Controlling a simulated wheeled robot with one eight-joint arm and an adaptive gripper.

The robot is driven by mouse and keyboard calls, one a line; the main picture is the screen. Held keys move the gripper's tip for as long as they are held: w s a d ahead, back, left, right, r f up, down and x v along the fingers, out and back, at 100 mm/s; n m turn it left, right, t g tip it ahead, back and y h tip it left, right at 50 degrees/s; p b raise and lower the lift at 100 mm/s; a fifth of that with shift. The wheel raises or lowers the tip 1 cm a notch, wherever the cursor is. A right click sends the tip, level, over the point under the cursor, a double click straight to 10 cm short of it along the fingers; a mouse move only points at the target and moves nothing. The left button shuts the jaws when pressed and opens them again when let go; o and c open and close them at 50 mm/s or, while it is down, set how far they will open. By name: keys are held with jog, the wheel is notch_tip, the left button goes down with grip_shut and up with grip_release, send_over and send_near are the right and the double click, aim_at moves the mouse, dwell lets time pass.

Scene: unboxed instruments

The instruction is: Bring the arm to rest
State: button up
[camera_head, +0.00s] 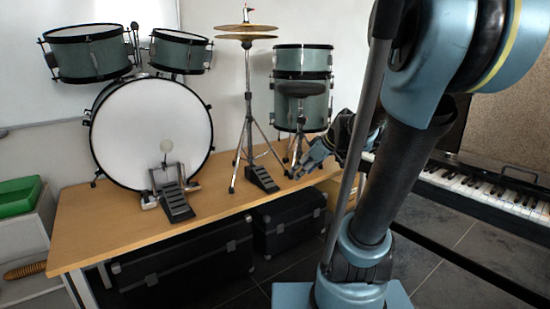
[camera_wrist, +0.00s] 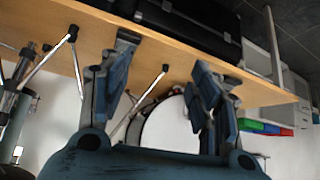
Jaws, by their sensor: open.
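My arm stands at the right in the head view, its blue and black links filling much of that side. My gripper (camera_head: 317,150) is at the right end of the wooden table (camera_head: 100,225), near the drum stool and the hi-hat stand, partly hidden behind my arm. In the wrist view my gripper (camera_wrist: 160,85) shows its two blue fingers spread apart with nothing between them. Beyond the fingers, the table (camera_wrist: 185,62) edge and the white bass drum (camera_wrist: 165,128) show at a tilt.
A drum kit stands on the table: bass drum (camera_head: 150,130), hi-hat stand (camera_head: 248,100), stool (camera_head: 300,89) and stacked drums (camera_head: 303,60). Black cases (camera_head: 185,262) lie below. A keyboard (camera_head: 480,190) is at right; a green bin (camera_head: 18,197) is at left. Some grey floor is bare.

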jog(key=s+d+f+m+g+h, duration=0.1)
jog(key=s+d+f+m+h, duration=0.2)
jog(key=s, duration=0.7)
jog(key=s+d+f+m+g+h, duration=0.2)
jog(key=s+d+f+m, duration=0.3)
jog(key=s, duration=0.5)
notch_tip(320, 180, down, 2)
jog(key=shift+d+f+m+h, duration=0.1)
jog(key=shift+d+m+h, duration=0.3)
jog(key=shift+m, duration=0.4)
jog(key=shift+w, duration=0.1)
jog(key=shift+w+f, duration=0.2)
jog(key=shift+w, duration=0.25)
